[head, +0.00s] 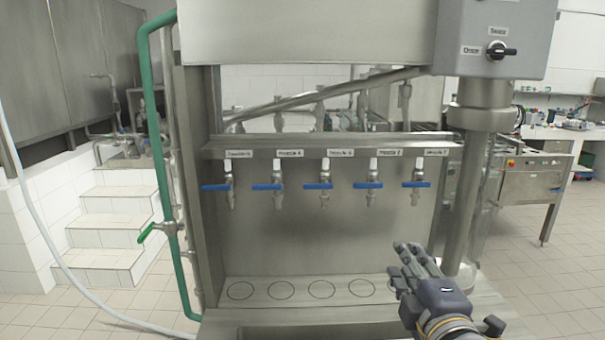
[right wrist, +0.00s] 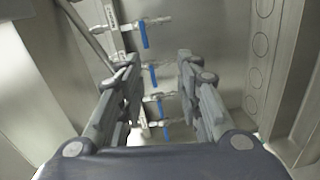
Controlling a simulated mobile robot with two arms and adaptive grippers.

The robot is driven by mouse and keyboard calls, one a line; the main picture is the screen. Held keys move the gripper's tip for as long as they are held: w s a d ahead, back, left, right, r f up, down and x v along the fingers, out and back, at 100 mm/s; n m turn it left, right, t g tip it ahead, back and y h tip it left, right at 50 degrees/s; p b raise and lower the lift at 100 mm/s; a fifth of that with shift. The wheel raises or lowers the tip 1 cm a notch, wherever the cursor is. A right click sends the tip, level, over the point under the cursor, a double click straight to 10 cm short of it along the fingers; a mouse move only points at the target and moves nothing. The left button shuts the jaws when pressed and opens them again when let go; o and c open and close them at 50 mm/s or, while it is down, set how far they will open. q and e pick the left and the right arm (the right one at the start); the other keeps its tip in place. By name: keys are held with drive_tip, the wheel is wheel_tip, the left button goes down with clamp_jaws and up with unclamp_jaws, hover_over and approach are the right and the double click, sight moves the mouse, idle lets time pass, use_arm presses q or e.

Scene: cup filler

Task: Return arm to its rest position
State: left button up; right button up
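My right gripper (head: 408,258) is in front of the right end of the steel cup filler (head: 330,230), above its lower ledge. In the right wrist view my right gripper (right wrist: 158,65) has its two fingers apart with nothing between them. Several taps with blue handles (right wrist: 153,75) show beyond the fingers there. My left gripper is in neither view.
A row of blue-handled taps (head: 318,186) hangs above a ledge (head: 212,293) marked with circles. A grey control box (head: 470,35) with a black knob sits on a post at right. A green pipe (head: 165,170) and white steps (head: 110,205) are at left. Tiled floor is free at right.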

drive_tip(key=s+d+f+m+g, duration=0.1)
drive_tip(key=s+f+m+g, duration=0.35)
drive_tip(key=f, duration=0.75)
drive_tip(key=s+d+f+m+g, duration=0.1)
drive_tip(key=s+f+m+g, duration=0.4)
drive_tip(key=f, duration=0.7)
drive_tip(key=s+f+m+g, duration=0.25)
drive_tip(key=s+f, duration=0.35)
drive_tip(key=s, duration=0.3)
drive_tip(key=s+f+m+g, duration=0.2)
drive_tip(key=s+f+m, duration=0.1)
drive_tip(key=s+f, duration=0.5)
wheel_tip(320, 180, down, 29)
drive_tip(key=s+g+b, duration=0.1)
drive_tip(key=s+b, duration=0.1)
drive_tip(key=b, duration=0.2)
use_arm(q)
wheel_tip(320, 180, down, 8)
drive_tip(key=b, duration=0.3)
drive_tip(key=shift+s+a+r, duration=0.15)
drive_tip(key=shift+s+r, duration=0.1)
use_arm(e)
drive_tip(key=s+d+f, duration=0.1)
drive_tip(key=s+f, duration=0.7)
drive_tip(key=f, duration=0.1)
drive_tip(key=s+d+f+g, duration=0.1)
drive_tip(key=s+d+f, duration=0.1)
drive_tip(key=s+f, duration=0.7)
drive_tip(key=shift+d+f, duration=0.25)
drive_tip(key=shift+f, duration=0.2)
